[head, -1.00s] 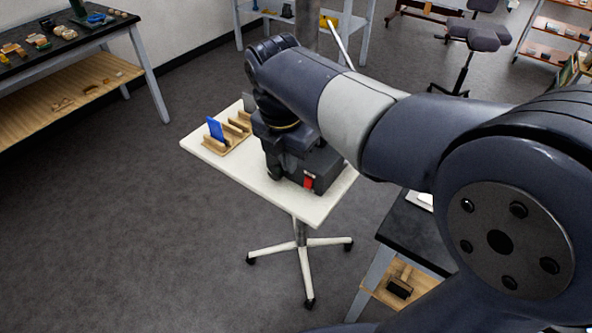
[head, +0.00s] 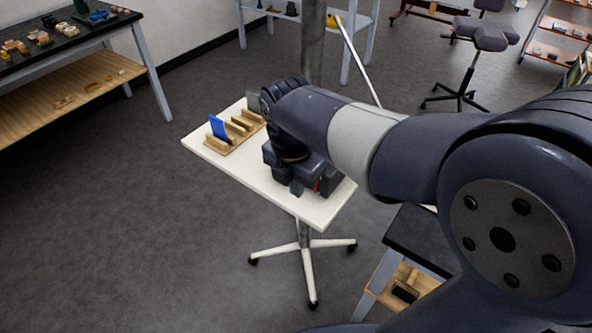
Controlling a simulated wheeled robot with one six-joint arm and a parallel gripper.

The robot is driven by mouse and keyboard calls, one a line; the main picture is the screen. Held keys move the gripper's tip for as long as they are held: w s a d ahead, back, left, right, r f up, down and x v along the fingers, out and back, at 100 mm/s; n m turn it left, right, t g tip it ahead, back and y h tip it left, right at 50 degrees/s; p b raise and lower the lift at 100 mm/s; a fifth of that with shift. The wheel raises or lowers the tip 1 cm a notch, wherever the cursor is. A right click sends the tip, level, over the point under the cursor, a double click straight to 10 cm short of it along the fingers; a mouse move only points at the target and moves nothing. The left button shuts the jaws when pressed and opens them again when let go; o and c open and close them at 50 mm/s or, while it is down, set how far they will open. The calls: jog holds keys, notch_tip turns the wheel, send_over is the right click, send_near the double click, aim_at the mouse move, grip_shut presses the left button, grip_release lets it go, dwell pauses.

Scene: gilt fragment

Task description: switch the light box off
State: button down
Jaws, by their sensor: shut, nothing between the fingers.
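A dark box (head: 331,181), which looks like the light box, sits on the right part of the small white table. A thin strip of its red switch (head: 317,186) shows on the near side. My gripper (head: 297,188) is shut and empty, pointing down just left of the red switch. My wrist and gripper hide most of the box. I cannot tell whether the fingers touch it, or whether the light is on.
The white table (head: 240,175) stands on a wheeled base. A wooden rack (head: 232,131) holds a blue card (head: 218,128) at its back left. A dark-topped bench (head: 425,235) stands close on the right. The near left of the white tabletop is clear.

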jog(key=f, duration=0.3)
jog(key=shift+w+d+f, duration=0.2)
jog(key=shift+f, duration=0.05)
jog(key=shift+w+d, duration=0.8)
jog(key=shift+w, duration=0.2)
jog(key=shift+w+d+f+p, duration=0.1)
jog(key=shift+w+d+p, duration=0.25)
jog(key=shift+w, duration=0.1)
jog(key=shift+w+f+t+h+b, duration=0.1)
jog(key=shift+f+t+h+b, duration=0.2)
jog(key=shift+t+b, duration=0.15)
jog(key=shift+d+r, duration=0.1)
jog(key=shift+r, duration=0.15)
jog(key=shift+r+p, duration=0.75)
jog(key=shift+p, duration=0.25)
